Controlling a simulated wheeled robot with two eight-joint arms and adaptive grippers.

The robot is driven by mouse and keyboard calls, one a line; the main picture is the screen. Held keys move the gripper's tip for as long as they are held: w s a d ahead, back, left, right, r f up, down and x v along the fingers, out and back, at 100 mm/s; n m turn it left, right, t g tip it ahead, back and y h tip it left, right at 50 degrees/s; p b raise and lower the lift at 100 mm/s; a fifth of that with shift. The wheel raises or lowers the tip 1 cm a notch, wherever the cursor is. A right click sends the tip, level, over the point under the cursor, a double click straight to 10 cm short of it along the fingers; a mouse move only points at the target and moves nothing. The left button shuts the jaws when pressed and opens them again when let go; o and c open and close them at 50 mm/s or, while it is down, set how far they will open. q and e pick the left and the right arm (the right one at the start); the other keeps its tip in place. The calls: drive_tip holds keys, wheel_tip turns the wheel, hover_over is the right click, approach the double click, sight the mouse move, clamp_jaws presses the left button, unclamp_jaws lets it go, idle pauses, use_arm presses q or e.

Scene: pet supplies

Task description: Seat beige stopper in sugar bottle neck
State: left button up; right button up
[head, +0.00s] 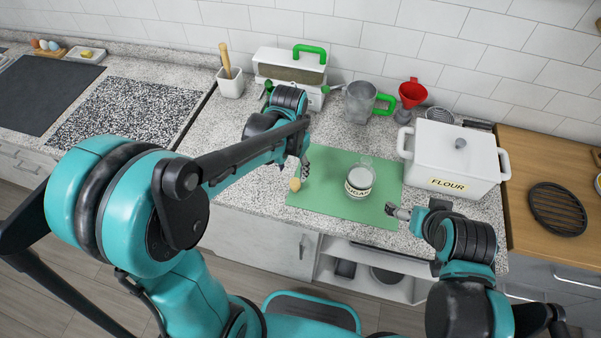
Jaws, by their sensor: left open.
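The sugar bottle (358,188) is a clear glass jar with white contents and a SUGAR label. It stands upright on a green mat (330,210). The small beige stopper (295,184) is on the left edge of the mat, apart from the bottle. My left gripper (304,168) is just above and beside the stopper, open, its fingers partly hidden by my arm. I see nothing held in it. My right gripper (390,210) is low at the mat's right front edge, apart from the bottle. It is too small to tell whether its fingers are open.
A white FLOUR canister (455,150) stands right of the mat. A dark trivet (557,208) lies on the wooden board at the right.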

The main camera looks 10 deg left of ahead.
sight(295, 182)
use_arm(q)
drive_tip(key=shift+w+f, duration=0.15)
drive_tip(key=shift+f, duration=0.25)
drive_tip(key=f+b, duration=0.1)
drive_tip(key=f, duration=0.1)
drive_tip(key=f+b, duration=0.1)
drive_tip(key=f, duration=0.4)
drive_tip(key=shift+s+d+f+b, duration=0.1)
drive_tip(key=shift+s+d+b, duration=0.1)
drive_tip(key=shift+d+b, duration=0.2)
drive_tip(key=shift+c, duration=0.2)
drive_tip(key=c, duration=0.8)
